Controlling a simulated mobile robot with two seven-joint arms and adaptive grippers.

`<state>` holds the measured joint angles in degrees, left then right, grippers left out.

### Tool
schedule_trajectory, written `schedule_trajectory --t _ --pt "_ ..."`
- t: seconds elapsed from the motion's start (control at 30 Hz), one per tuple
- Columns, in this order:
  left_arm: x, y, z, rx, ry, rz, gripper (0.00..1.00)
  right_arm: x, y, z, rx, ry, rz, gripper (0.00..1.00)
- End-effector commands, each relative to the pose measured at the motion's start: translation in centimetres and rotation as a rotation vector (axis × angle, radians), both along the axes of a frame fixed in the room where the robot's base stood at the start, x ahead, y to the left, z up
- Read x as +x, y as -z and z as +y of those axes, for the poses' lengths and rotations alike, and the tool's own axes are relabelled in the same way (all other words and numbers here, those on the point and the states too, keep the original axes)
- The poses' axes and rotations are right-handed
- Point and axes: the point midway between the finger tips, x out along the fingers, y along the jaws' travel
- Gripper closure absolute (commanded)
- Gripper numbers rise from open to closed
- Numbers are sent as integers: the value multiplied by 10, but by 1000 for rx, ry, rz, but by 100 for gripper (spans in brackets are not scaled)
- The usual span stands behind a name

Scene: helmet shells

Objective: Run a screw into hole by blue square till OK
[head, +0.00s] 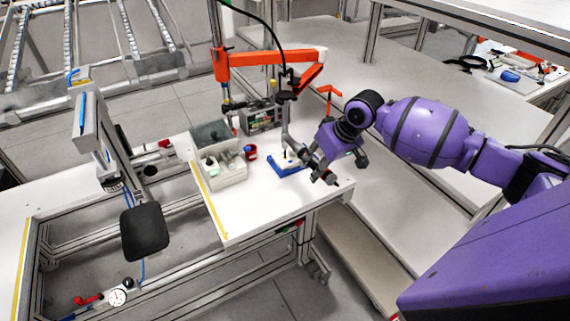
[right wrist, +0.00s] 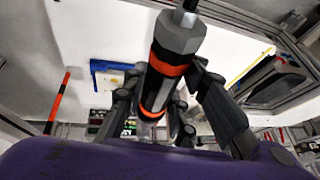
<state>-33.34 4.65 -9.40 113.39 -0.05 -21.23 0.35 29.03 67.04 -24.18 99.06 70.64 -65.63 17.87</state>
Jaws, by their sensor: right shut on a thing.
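My right gripper (head: 318,170) is shut on a screwdriver (right wrist: 172,58), a dark tool with orange bands and a grey end. In the head view it hangs below an orange arm. A blue fixture (head: 280,171) with a pale top lies on the white table beside the gripper. It also shows in the right wrist view (right wrist: 97,68), left of the tool. The blue square, its hole and any screw are too small or hidden to tell. A dark controller box (head: 262,118) stands behind; its display cannot be read. My left gripper is not in view.
A grey bin (head: 226,175) with small parts and a red-and-blue item (head: 250,153) stand left of the fixture. The orange support arm (head: 262,58) reaches over the table. The table's front part (head: 240,215) is clear.

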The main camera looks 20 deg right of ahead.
Motion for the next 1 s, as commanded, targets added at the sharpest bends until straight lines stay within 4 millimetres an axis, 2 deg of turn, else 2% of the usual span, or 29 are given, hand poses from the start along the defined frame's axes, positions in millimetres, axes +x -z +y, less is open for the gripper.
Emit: schedule_trajectory --t 0.5,1.0 --pt "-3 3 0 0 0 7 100 -2 17 0 -1 0 6 100" --pt "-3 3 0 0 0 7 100 -1 17 0 0 0 5 100"
